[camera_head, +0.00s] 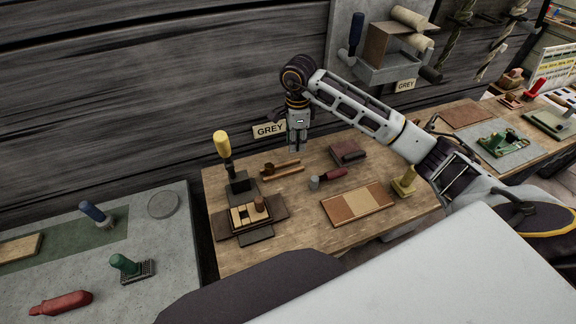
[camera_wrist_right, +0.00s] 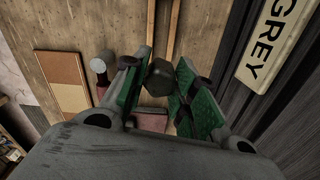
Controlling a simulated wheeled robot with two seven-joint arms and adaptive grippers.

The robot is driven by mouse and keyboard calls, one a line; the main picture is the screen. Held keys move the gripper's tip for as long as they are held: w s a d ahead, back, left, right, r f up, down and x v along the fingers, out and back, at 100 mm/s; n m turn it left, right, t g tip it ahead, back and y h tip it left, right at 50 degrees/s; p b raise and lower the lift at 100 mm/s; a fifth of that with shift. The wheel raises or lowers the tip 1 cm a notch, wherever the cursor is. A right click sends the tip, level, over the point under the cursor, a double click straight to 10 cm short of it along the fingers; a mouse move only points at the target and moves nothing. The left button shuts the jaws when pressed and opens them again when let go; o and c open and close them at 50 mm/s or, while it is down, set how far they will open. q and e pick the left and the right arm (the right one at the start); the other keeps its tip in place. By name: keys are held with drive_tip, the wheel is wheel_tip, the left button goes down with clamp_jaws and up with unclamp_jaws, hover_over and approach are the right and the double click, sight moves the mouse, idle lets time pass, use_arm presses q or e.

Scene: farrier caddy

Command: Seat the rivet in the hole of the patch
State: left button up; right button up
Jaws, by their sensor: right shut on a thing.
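My right gripper (camera_head: 298,147) hangs over the back part of the wooden table in the head view, pointing down. In the right wrist view its green-padded fingers (camera_wrist_right: 158,85) are shut on a small dark faceted piece (camera_wrist_right: 158,76); I cannot tell for sure that it is the rivet. A flat board with brown and tan panels (camera_head: 358,203), possibly the patch, lies on the table to the right and in front of the gripper. It also shows at the left of the right wrist view (camera_wrist_right: 66,78). No hole can be made out in it. My left gripper is out of view.
A mallet (camera_head: 327,177), wooden strips (camera_head: 283,168) and a dark red block (camera_head: 347,152) lie near the gripper. A yellow-handled tool (camera_head: 223,146) stands at left behind a holder of small blocks (camera_head: 278,214). A GREY sign (camera_head: 269,130) is close behind.

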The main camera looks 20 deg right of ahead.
wheel_tip(320, 180, down, 3)
drive_tip(key=shift+r, duration=0.1)
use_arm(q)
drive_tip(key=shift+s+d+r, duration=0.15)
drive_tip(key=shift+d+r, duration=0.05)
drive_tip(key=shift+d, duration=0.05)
use_arm(e)
drive_tip(key=shift+f, duration=0.35)
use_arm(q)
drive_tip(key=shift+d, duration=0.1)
use_arm(e)
drive_tip(key=shift+f, duration=0.1)
drive_tip(key=shift+f+p, duration=0.4)
drive_tip(key=shift+f, duration=1.75)
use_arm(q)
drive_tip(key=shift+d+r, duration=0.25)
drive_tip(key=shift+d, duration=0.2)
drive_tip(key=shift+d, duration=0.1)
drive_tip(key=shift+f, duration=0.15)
use_arm(e)
drive_tip(key=shift+f, duration=0.2)
